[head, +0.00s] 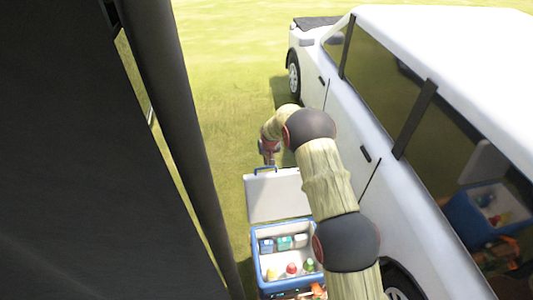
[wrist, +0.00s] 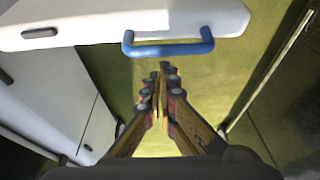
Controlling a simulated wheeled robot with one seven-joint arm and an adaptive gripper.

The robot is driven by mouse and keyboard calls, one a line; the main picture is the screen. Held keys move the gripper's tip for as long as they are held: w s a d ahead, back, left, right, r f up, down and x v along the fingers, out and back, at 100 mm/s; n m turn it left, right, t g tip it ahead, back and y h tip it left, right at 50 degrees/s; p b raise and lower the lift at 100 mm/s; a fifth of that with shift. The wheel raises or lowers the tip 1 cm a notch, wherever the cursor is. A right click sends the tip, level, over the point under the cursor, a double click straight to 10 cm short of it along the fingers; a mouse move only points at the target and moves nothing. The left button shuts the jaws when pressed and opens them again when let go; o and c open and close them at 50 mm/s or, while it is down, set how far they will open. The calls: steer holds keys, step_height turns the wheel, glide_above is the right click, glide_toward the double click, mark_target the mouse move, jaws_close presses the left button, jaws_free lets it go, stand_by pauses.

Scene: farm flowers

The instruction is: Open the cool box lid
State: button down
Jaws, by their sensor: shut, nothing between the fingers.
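The cool box (head: 253,258) is blue with a white inside and stands on the grass beside a white car. Its white lid (head: 272,196) is raised upright at the far side of the box. The open box shows bottles and packs inside. A blue handle (head: 264,168) is on the lid's upper edge; it also shows in the wrist view (wrist: 168,48). My gripper (head: 268,152) is just beyond and above the handle. In the wrist view my gripper (wrist: 162,72) is shut and empty, its tips just below the handle in the picture, apparently apart from it.
The white car (head: 345,120) runs close along the right, with my arm bent beside it. A dark post (head: 175,110) and dark panel (head: 70,150) fill the left. Colourful items (head: 300,293) lie at the box's near side. Open grass (head: 225,60) lies beyond.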

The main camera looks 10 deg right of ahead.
steer(key=shift+s+f, duration=0.1)
steer(key=shift+s, duration=0.1)
steer(key=shift+s, duration=0.1)
steer(key=s+r+b, duration=0.1)
steer(key=s, duration=0.8)
steer(key=shift+d+r+b, duration=0.15)
steer(key=shift+r+b, duration=0.1)
steer(key=shift+b, duration=0.15)
steer(key=v, duration=1.2)
steer(key=shift+f, duration=0.1)
